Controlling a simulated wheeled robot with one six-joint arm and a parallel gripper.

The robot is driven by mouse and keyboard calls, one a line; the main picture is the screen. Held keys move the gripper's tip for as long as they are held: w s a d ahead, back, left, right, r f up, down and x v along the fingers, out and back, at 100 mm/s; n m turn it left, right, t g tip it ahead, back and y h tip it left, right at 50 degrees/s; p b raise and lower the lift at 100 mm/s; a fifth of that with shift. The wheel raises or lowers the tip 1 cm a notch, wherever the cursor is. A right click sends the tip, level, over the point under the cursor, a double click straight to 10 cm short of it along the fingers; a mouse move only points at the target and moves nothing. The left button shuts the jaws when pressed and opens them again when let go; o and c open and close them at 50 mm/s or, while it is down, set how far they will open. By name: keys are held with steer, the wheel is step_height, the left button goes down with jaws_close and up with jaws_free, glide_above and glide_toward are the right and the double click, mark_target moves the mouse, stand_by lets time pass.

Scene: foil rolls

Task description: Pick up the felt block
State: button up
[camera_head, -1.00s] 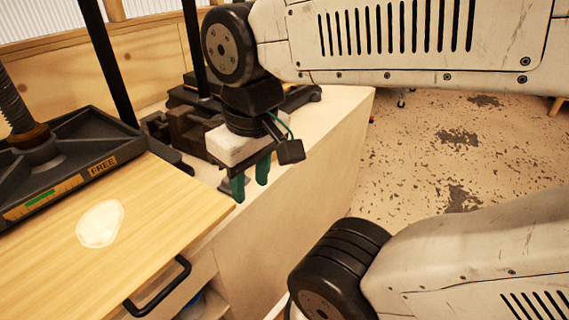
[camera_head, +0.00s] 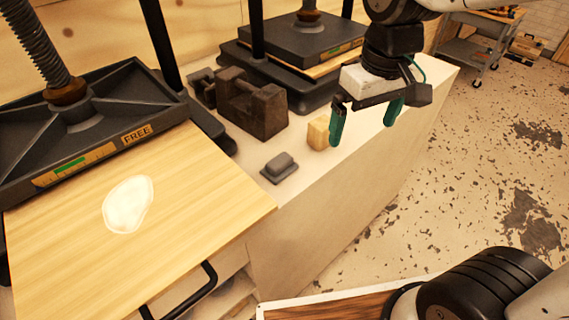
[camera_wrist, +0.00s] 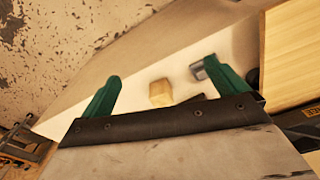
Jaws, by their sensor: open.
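A small grey block with a rounded top on a darker base (camera_head: 280,166) lies on the pale bench top in the head view. A small beige block (camera_head: 318,132) sits behind it to the right. I cannot tell for sure which is the felt block. My gripper (camera_head: 366,116) is open and empty, with green fingers apart; its left finger overlaps the beige block's right side in the head view. In the wrist view the beige block (camera_wrist: 160,93) shows between the fingers (camera_wrist: 162,74), and the grey block (camera_wrist: 198,70) is partly hidden by the right finger.
A dark cast-iron piece (camera_head: 252,105) stands behind the blocks. A press with a "FREE" label (camera_head: 90,155) and a wooden board (camera_head: 60,235) with a pale patch is at left. Another press (camera_head: 300,50) stands behind. The bench's right edge drops to the floor.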

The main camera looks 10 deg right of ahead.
mark_target(279, 160)
steer(key=w+a+f+n, duration=0.1)
steer(key=w+a+f, duration=0.1)
steer(key=a, duration=0.2)
steer(key=w+a+f+n, duration=0.1)
steer(key=w+a+f, duration=0.2)
steer(key=a, duration=0.1)
steer(key=w+a+f+n, duration=0.1)
steer(key=w+a+f, duration=0.2)
steer(key=a, duration=0.1)
steer(key=shift+w+a+n+g, duration=0.1)
steer(key=shift+a+n+g, duration=0.1)
steer(key=shift+n+g, duration=0.1)
steer(key=f, duration=0.2)
steer(key=a+f, duration=0.1)
steer(key=f, duration=0.5)
steer(key=shift+w+a+f, duration=0.1)
steer(key=shift+a+f, duration=0.1)
steer(key=shift+f, duration=0.05)
steer(key=shift+c, duration=0.4)
steer(key=c, duration=1)
